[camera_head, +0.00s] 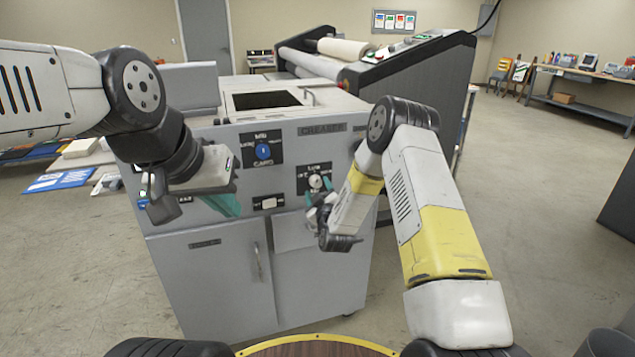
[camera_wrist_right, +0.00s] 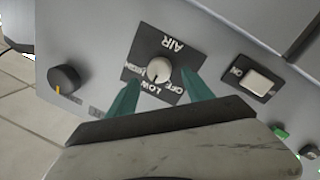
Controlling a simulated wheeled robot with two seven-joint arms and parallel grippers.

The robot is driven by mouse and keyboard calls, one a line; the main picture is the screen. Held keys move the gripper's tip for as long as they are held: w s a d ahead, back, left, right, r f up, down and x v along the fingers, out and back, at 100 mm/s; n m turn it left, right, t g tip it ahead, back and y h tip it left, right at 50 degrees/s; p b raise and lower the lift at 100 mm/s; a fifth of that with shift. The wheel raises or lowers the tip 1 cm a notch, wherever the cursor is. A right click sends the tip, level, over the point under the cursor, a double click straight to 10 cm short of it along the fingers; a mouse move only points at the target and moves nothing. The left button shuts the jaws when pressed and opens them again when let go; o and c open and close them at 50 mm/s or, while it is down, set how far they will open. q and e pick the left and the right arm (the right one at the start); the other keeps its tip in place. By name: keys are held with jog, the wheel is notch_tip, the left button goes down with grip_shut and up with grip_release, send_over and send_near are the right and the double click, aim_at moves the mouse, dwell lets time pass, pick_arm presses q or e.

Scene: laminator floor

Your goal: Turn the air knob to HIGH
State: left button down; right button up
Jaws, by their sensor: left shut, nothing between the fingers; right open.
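The air knob (camera_head: 315,181) is a pale round knob on a black plate on the grey machine's front. In the right wrist view the knob (camera_wrist_right: 159,70) shows large, its plate lettered AIR, OFF, LOW and HIGH, seen turned over. Its small dark mark seems to face the LOW lettering, but is too small to be sure. My right gripper (camera_wrist_right: 158,92) is open, its teal fingers on either side of the knob near the plate; contact cannot be told. My left gripper (camera_head: 224,204) is shut and empty, in front of the machine's left side.
A blue knob (camera_head: 263,151) sits on another black plate up and left. A white rocker switch (camera_head: 268,202) is below it. A black knob (camera_wrist_right: 64,79) with an orange mark is near the air knob. Cabinet doors (camera_head: 215,285) with a handle fill the lower front.

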aim_at(317, 183)
jog(key=shift+w+a, duration=0.15)
jog(key=shift+w, duration=0.65)
jog(key=shift+w+a, duration=0.1)
jog(key=shift+w, duration=0.7)
grip_shut()
jog(key=m+g, duration=0.1)
jog(key=m, duration=0.4)
jog(key=shift+d+r, duration=0.1)
jog(key=shift+d, duration=0.05)
jog(key=m, duration=0.6)
jog(key=shift+g+y, duration=0.3)
jog(key=shift+y, duration=0.1)
